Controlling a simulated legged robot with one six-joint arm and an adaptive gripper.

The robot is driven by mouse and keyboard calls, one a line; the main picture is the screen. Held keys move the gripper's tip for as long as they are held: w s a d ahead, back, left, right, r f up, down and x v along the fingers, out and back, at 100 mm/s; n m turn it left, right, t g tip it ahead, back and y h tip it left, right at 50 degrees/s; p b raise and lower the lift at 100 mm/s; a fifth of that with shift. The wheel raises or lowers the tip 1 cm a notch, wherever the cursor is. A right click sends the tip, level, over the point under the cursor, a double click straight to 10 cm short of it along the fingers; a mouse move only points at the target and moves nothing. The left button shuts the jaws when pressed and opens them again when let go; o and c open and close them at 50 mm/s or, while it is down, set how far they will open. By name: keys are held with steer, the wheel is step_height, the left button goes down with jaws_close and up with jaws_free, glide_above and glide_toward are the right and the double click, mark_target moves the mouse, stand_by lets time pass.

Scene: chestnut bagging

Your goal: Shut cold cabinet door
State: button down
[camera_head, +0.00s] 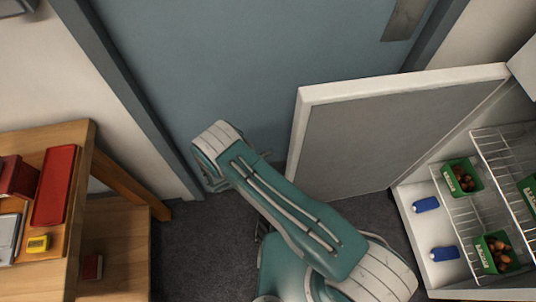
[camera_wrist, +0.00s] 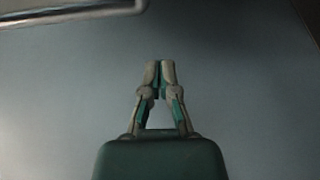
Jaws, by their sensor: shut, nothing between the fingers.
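The cold cabinet door (camera_head: 385,130) stands wide open in the head view, a white-edged panel with a grey inner face. The cold cabinet (camera_head: 408,205) is at the right, its inside exposed with wire shelves. My arm reaches up to the left of the door, and its end is apart from the door's free edge. The fingertips are hidden in the head view. In the wrist view my gripper (camera_wrist: 160,72) is shut and empty, in front of a plain grey-blue surface.
A wooden table (camera_head: 84,135) with red items stands at the left. A blue-grey room door (camera_head: 240,60) is behind. Dark floor (camera_head: 190,240) shows between table and arm.

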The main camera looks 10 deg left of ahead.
steer(key=d, duration=0.6)
steer(key=shift+d, duration=0.4)
